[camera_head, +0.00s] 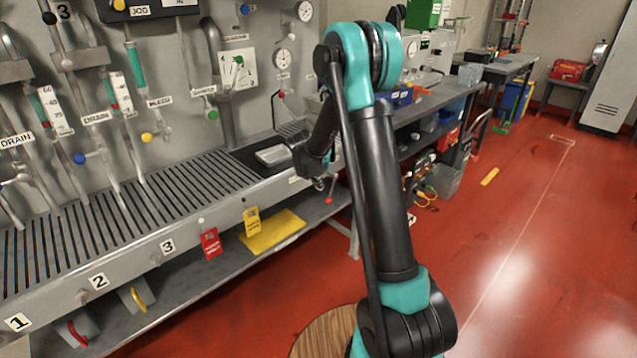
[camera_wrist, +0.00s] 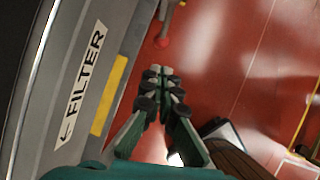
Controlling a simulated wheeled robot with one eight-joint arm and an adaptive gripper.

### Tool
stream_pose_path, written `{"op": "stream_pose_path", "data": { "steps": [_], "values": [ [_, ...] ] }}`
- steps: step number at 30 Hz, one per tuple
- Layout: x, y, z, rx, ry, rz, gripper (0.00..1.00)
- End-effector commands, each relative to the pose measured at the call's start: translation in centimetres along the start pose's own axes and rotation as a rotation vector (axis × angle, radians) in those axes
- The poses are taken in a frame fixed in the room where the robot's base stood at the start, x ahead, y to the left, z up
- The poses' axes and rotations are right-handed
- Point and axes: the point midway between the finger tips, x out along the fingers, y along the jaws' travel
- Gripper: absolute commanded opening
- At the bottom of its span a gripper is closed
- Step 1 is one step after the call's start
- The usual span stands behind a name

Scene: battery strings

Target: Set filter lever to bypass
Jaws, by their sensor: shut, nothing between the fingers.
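In the head view a red knob (camera_head: 329,200) hangs on a short rod below the bench's front edge, just right of my gripper. A white FILTER label (camera_wrist: 80,87) with an arrow is on the bench front in the wrist view. In the head view my arm hides most of the gripper. I see no bypass label.
The grey slotted bench (camera_head: 190,185) runs along the left, with hanging red (camera_head: 211,243) and yellow (camera_head: 252,222) tags. A yellow mat (camera_head: 272,234) lies on the shelf below. A round wooden top (camera_head: 325,332) stands near my arm's base. The red floor at right is mostly clear.

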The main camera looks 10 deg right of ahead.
Motion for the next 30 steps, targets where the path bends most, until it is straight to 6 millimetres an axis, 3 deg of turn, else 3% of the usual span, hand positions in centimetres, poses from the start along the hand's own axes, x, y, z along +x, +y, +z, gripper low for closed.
{"op": "stream_pose_path", "data": {
  "steps": [10, 12, 19, 30],
  "values": [
    [6.0, 0.0, 0.0, 0.003, 0.0, 0.001, 0.0],
    [6.8, -0.1, 1.0, 0.005, 0.0, 0.0, 0.0],
    [8.3, 0.0, 2.6, 0.003, 0.0, 0.0, 0.0],
    [8.6, 0.0, 2.9, 0.002, 0.001, 0.0, 0.0]
  ]
}}
